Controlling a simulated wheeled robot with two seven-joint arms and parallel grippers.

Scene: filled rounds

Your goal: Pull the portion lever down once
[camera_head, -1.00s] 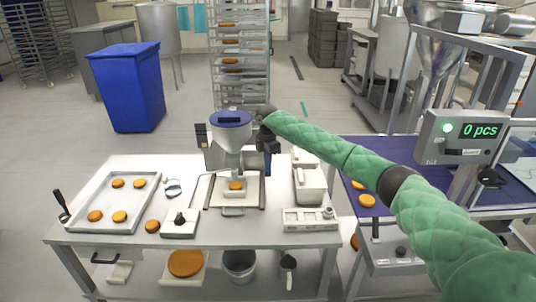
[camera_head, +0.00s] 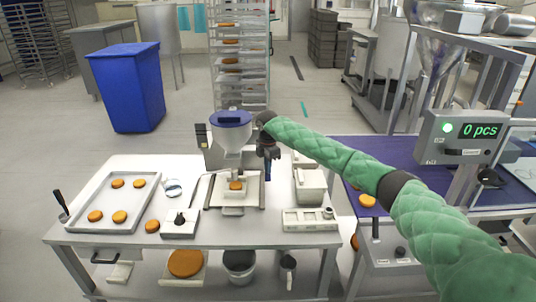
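The depositor's hopper (camera_head: 236,140) with a blue lid stands at the back middle of the table, with an orange round (camera_head: 236,186) beneath its outlet. My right gripper (camera_head: 268,168) is dark and points down just right of the hopper. A small dark blue part shows at its fingertips; I cannot tell whether this is the lever's grip or part of the gripper. The portion lever itself cannot be made out clearly there, as the gripper and wrist cover that side. The finger opening is too small to judge. My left gripper is not in view.
A tray (camera_head: 152,187) with several orange rounds is at the left of the table (camera_head: 262,238). A black-handled tool (camera_head: 62,200) stands at the left edge. A white container (camera_head: 310,184) is right of the depositor. A counter reads "0 pcs" (camera_head: 478,130).

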